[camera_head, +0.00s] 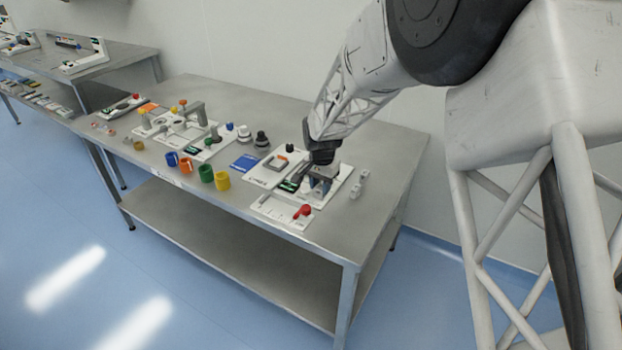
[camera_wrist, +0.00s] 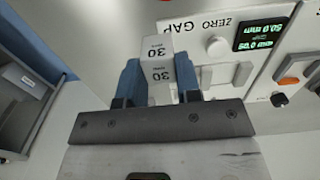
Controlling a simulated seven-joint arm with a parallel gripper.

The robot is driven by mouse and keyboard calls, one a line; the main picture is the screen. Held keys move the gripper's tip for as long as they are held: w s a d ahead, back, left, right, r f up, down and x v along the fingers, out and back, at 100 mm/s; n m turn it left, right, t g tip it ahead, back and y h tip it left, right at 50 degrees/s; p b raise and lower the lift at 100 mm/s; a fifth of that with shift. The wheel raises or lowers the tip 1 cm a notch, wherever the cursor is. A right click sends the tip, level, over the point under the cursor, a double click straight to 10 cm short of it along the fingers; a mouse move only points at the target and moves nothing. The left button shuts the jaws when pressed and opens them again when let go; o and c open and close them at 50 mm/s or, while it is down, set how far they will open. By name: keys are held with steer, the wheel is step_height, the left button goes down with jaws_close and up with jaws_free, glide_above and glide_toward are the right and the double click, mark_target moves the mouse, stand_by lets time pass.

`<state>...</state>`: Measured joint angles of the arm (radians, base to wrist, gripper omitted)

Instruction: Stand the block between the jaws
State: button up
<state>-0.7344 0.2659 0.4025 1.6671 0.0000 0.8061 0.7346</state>
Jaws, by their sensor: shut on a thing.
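The block (camera_wrist: 157,61) is a pale grey-white piece marked 30 on two faces. In the wrist view it sits between the two blue fingers of my gripper (camera_wrist: 158,78), which is shut on it. In the head view my gripper (camera_head: 321,178) is low over the white gauge station at the right end of the bench; the block is too small to make out there. The gauge panel (camera_wrist: 225,75) carries the words ZERO and GAP, a round pale button (camera_wrist: 217,46) and a dark display (camera_wrist: 264,32) with green digits.
A white plate with a red knob (camera_head: 303,211) lies in front of the station. A small grey part (camera_head: 358,186) lies to its right. Coloured cups, a blue pad (camera_head: 244,163) and other fixtures stand to the left. The bench's right end (camera_head: 399,165) is clear.

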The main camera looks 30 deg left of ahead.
steer(key=w+a, duration=0.3)
steer(key=w+a+f, duration=0.1)
steer(key=w+a, duration=0.2)
steer(key=w, duration=0.1)
steer(key=w+a, duration=0.4)
steer(key=shift+w+f, duration=0.15)
steer(key=shift+w, duration=0.1)
stand_by(0.4)
stand_by(0.3)
steer(key=shift+w+a+f, duration=0.1)
steer(key=shift+w+a, duration=0.05)
steer(key=shift+w, duration=0.05)
steer(key=shift+w+a+f, duration=0.1)
steer(key=shift+f, duration=1.6)
steer(key=shift+f, duration=0.15)
